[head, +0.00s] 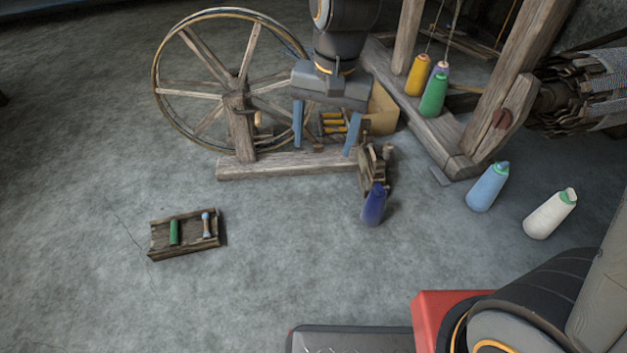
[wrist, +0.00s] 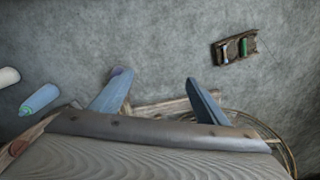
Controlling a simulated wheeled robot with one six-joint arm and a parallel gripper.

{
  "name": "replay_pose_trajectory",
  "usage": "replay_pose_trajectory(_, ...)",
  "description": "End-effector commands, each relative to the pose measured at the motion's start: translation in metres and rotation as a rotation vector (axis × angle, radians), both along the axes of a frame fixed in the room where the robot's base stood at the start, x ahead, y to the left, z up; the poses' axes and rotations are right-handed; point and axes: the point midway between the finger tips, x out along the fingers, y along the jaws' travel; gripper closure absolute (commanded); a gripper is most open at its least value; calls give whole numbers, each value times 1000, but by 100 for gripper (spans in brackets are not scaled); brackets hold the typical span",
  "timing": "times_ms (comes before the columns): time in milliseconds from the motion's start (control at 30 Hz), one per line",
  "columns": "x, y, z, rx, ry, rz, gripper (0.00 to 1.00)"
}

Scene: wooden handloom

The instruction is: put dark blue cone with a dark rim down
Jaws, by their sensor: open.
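The dark blue cone (head: 374,208) stands on the grey floor in the head view, in front of a small wooden piece at the right end of the spinning wheel's base. My gripper (head: 323,150) is above and to the left of it in the picture, over the wheel's base, its two blue fingers wide apart and nothing between them. In the wrist view my gripper (wrist: 156,78) is also open and empty. A bit of purple-blue shows at the left fingertip there, probably the cone, mostly hidden by the finger.
The spinning wheel (head: 240,85) stands behind my gripper. A wooden tray (head: 187,247) with small bobbins lies at left. The floor between tray and dark blue cone is clear.

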Motion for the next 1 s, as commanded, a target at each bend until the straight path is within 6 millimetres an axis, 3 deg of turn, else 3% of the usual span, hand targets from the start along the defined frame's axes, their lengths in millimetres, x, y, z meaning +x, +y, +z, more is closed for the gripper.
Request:
replay_pose_trajectory(33, -21, 8, 16, 9, -12, 77, 32)
replay_pose_trajectory(200, -91, 22, 52, 34, -34, 343, 32)
replay_pose_trajectory(300, -128, 23, 65, 49, -45, 482, 32)
replay_pose_trajectory(433, -163, 22, 74, 63, -56, 617, 32)
replay_pose_trajectory(600, -183, 13, 78, 72, -62, 699, 32)
replay_pose_trajectory(1000, -185, 13, 78, 72, -62, 705, 32)
